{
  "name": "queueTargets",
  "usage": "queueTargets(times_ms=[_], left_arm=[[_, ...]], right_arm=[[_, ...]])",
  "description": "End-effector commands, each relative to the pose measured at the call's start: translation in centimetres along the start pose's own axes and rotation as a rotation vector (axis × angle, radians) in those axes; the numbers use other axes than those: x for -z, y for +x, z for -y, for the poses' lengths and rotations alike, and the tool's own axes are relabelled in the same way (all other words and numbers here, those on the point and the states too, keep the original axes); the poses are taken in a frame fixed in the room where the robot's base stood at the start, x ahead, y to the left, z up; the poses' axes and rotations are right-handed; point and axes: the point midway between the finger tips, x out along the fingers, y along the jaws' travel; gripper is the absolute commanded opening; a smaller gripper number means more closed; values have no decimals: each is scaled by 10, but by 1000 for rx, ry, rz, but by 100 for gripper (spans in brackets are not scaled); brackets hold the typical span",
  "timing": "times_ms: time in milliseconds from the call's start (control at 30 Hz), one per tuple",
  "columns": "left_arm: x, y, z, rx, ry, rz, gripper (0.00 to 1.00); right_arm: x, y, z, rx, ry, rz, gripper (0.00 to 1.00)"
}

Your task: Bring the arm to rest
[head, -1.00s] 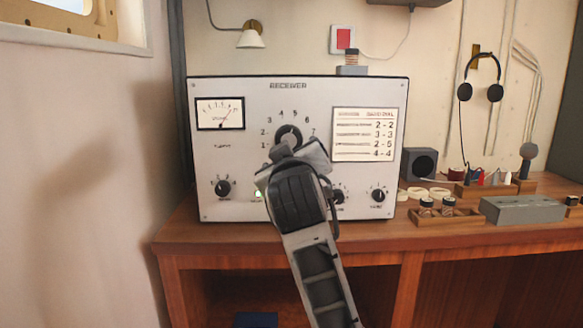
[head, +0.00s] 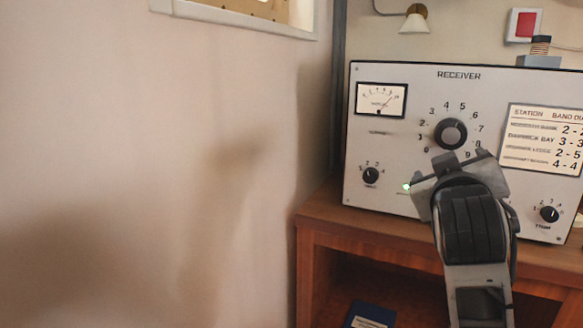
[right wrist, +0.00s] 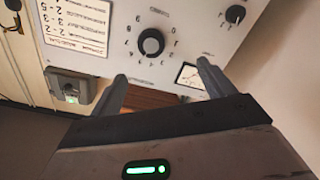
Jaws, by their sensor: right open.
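My right gripper (head: 460,172) is in front of the lower middle of the receiver (head: 400,150) in the head view, below its large black dial knob (head: 451,133). In the right wrist view its two fingers (right wrist: 160,86) are spread apart with nothing between them. The large knob (right wrist: 151,42) shows beyond the fingers, clear of them, with the panel upside down. My left gripper is in neither view.
The receiver stands on a wooden desk (head: 325,208). Its meter (head: 381,99), station card (head: 548,140) and small knobs (head: 371,175) face me. A blue book (head: 370,315) lies on the shelf below. A bare wall (head: 150,150) fills the left, with free room before it.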

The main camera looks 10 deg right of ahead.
Motion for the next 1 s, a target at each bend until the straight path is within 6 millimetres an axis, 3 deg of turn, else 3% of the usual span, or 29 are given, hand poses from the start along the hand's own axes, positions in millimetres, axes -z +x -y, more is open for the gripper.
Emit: queueTargets(times_ms=[133,267,400,500,600,733,833,1000], left_arm=[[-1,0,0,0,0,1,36],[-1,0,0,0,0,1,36],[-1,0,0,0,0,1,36],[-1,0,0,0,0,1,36],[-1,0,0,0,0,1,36],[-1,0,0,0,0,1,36],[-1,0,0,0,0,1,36],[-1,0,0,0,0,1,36]], right_arm=[[-56,-3,68,169,-49,14,81],[-124,-27,136,370,-44,36,81],[-199,-78,195,576,24,96,81],[-250,-125,225,704,101,162,81],[-290,-173,241,797,192,233,81],[-324,-221,250,866,292,314,81],[-336,-242,251,887,340,350,81],[-340,-250,251,895,363,363,81]])
